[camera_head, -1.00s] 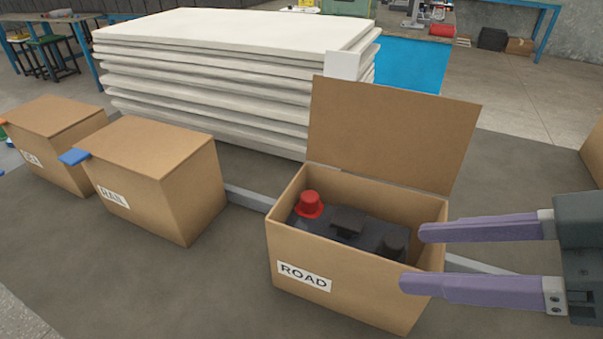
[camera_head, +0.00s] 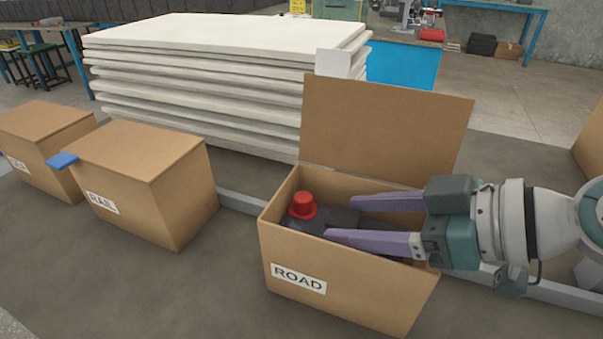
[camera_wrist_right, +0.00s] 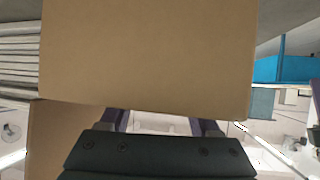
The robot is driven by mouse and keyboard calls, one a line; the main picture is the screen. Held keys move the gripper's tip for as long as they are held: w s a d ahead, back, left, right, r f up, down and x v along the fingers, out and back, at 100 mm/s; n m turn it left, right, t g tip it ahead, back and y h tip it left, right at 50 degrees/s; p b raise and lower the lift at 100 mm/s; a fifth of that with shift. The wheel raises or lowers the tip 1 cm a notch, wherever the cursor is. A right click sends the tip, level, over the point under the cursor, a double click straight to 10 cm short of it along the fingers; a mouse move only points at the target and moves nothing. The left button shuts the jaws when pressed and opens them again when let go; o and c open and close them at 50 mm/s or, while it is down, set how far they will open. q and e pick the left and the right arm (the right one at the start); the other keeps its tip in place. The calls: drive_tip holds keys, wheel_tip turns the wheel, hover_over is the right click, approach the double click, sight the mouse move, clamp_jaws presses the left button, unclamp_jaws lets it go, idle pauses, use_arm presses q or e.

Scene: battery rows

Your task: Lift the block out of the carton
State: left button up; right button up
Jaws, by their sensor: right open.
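An open carton (camera_head: 345,283) labelled ROAD stands at the centre right of the head view, with its lid (camera_head: 384,130) raised at the back. Inside lies a dark block (camera_head: 310,225) with a red cap (camera_head: 302,204) on its left end. My right gripper (camera_head: 338,218) reaches in from the right over the carton's opening. Its two purple fingers are apart, above the block's middle and right part, and partly hide it. No hold on the block shows. In the right wrist view, brown cardboard (camera_wrist_right: 150,55) fills much of the picture and the block is not visible. My left gripper is not in view.
Two closed cartons, one labelled RAIL (camera_head: 140,185) and another (camera_head: 45,150), stand at the left. A stack of white panels (camera_head: 215,80) stands behind. Another carton edge (camera_head: 590,150) shows at the far right.

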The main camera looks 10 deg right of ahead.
drive_tip(key=shift+w+a+f, duration=0.25)
drive_tip(key=shift+w+a, duration=0.05)
drive_tip(key=shift+a, duration=0.05)
clamp_jaws()
idle(0.3)
drive_tip(key=shift+d, duration=0.1)
idle(0.8)
drive_tip(key=shift+r, duration=0.25)
